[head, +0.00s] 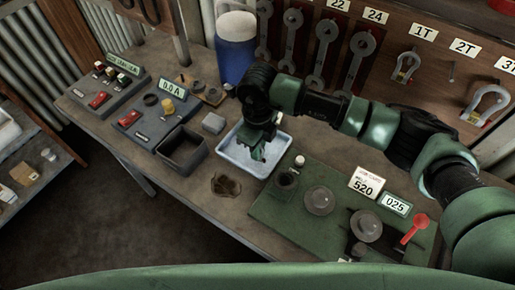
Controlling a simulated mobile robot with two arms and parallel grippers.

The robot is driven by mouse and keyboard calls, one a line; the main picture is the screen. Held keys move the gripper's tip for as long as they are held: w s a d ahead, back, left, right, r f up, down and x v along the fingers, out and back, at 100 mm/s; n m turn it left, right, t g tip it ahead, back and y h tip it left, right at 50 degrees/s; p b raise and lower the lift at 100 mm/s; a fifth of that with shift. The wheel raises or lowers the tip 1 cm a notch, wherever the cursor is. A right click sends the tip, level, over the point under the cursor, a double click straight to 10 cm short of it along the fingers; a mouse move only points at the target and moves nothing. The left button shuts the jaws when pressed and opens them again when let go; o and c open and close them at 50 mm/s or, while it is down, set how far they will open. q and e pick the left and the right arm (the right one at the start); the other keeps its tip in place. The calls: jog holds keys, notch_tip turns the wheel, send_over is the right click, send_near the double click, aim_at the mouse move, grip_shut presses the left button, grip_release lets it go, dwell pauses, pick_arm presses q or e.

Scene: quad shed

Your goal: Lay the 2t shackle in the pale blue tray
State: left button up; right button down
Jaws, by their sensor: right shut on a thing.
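The pale blue tray (233,160) lies on the bench, left of the green mat. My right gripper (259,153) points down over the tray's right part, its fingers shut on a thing. That thing is mostly hidden by the fingers and too small to make out clearly; the peg (452,72) under the 2T label is bare, which fits the 2t shackle being held. I cannot tell whether it touches the tray floor. The visible tray floor looks empty. My left gripper is not in view.
A dark open box (182,152) stands left of the tray, and a blue container (236,48) behind it. The green mat (285,215) with scale parts and a white-capped bottle (299,162) lies to the right. Shackles (406,67) and wrenches hang on the back board.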

jog(key=shift+w+f+b, duration=0.1)
jog(key=shift+f+b, duration=0.35)
jog(key=shift+b, duration=0.05)
jog(key=c, duration=1.5)
grip_release()
jog(key=shift+r, duration=0.1)
jog(key=shift+r+p, duration=0.65)
jog(key=shift+p, duration=0.3)
jog(key=shift+r+b, duration=0.3)
notch_tip(320, 180, up, 10)
jog(key=b, duration=0.3)
jog(key=shift+r, duration=0.6)
